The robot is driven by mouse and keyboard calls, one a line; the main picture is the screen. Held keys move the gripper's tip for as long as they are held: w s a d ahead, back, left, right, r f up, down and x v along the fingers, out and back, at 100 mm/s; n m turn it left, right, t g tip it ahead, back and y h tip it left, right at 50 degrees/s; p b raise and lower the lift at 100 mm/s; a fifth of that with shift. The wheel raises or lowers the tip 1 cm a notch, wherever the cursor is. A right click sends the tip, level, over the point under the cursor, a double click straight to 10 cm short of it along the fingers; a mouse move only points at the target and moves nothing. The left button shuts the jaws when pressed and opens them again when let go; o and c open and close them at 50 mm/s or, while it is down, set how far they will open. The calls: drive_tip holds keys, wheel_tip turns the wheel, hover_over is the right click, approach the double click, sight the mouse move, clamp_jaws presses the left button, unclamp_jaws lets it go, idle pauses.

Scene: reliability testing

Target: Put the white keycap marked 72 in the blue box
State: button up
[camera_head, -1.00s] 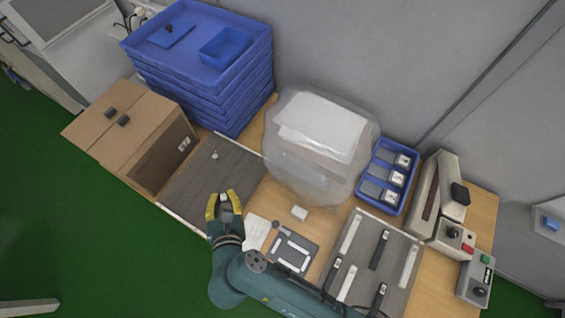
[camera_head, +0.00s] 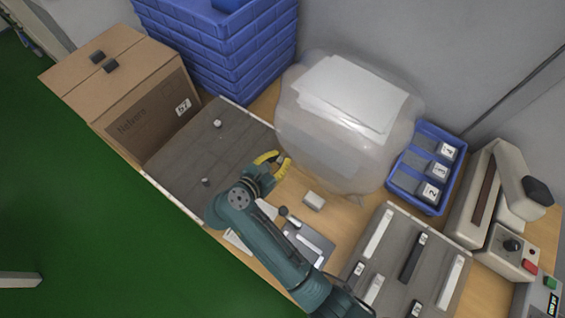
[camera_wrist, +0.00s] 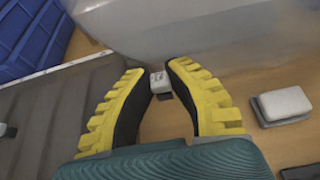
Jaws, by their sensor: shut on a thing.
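A small white keycap (camera_wrist: 159,82) is held between the fingertips of my gripper (camera_wrist: 160,84) in the wrist view; its mark is too small to read. In the head view my gripper (camera_head: 279,163), with yellow fingers, is past the right edge of the grey mat (camera_head: 190,160), close to the clear plastic bag. A blue box (camera_head: 424,206) with three compartments, their white labels reading 2, 3 and 4, stands on the table to the right of the bag, apart from my gripper. Two other small light pieces lie on the mat, one farther back (camera_head: 217,123) and one nearer (camera_head: 205,181).
The bulky clear bag (camera_head: 330,135), with white sheets on top, stands between my gripper and the blue box. Stacked blue crates (camera_head: 225,50) and a cardboard box (camera_head: 130,95) are at left.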

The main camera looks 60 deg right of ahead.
wheel_tip(320, 180, down, 7)
drive_tip(key=shift+r+b, duration=0.2)
drive_tip(key=shift+b, duration=0.6)
drive_tip(key=shift+f, duration=0.2)
drive_tip(key=o, duration=0.7)
